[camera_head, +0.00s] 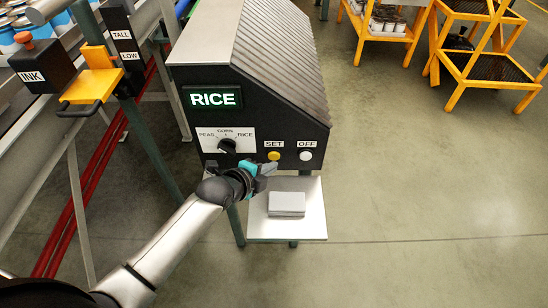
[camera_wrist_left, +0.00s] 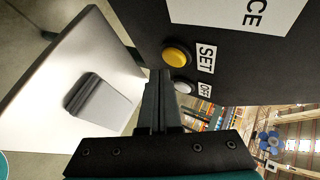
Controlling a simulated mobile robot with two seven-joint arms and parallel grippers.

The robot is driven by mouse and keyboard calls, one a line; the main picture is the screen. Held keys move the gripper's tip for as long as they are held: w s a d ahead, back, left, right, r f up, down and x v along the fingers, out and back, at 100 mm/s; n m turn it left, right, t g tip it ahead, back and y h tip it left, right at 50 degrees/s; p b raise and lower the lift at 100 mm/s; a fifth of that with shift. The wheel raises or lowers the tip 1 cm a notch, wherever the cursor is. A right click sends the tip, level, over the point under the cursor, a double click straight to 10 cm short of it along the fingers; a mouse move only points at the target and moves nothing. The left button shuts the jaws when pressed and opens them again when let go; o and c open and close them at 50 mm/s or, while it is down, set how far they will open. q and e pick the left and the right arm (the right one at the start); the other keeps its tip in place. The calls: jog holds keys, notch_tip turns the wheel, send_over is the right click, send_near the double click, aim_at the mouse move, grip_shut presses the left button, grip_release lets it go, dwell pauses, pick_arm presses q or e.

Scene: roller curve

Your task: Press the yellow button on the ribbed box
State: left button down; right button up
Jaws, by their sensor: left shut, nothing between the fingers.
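The ribbed box (camera_head: 285,50) is dark with a slanted ribbed top. Its front has a lit RICE display (camera_head: 212,98) and a black dial (camera_head: 227,146) with PEAS, CORN and RICE marks. The yellow button (camera_head: 273,156), labelled SET, sits low on the front, left of a white OFF button (camera_head: 306,155). My left gripper (camera_head: 268,168) is shut and empty, just below and in front of the yellow button. In the left wrist view its fingers (camera_wrist_left: 160,85) point towards the panel beside the yellow button (camera_wrist_left: 177,56); I cannot tell whether they touch it. My right gripper is out of view.
A small shelf (camera_head: 260,228) below the panel carries a grey block (camera_head: 287,203). Orange racks (camera_head: 490,50) stand at the back right; the floor between is clear.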

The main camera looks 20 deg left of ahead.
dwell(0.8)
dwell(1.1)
pick_arm(q)
jog(key=shift+w+a, duration=0.1)
jog(key=shift+w, duration=0.35)
jog(key=shift+w+a, duration=0.1)
jog(key=shift+w, duration=0.3)
dwell(0.8)
jog(key=shift+s+d+p, duration=0.2)
jog(key=shift+s+p, duration=0.35)
jog(key=shift+s, duration=0.3)
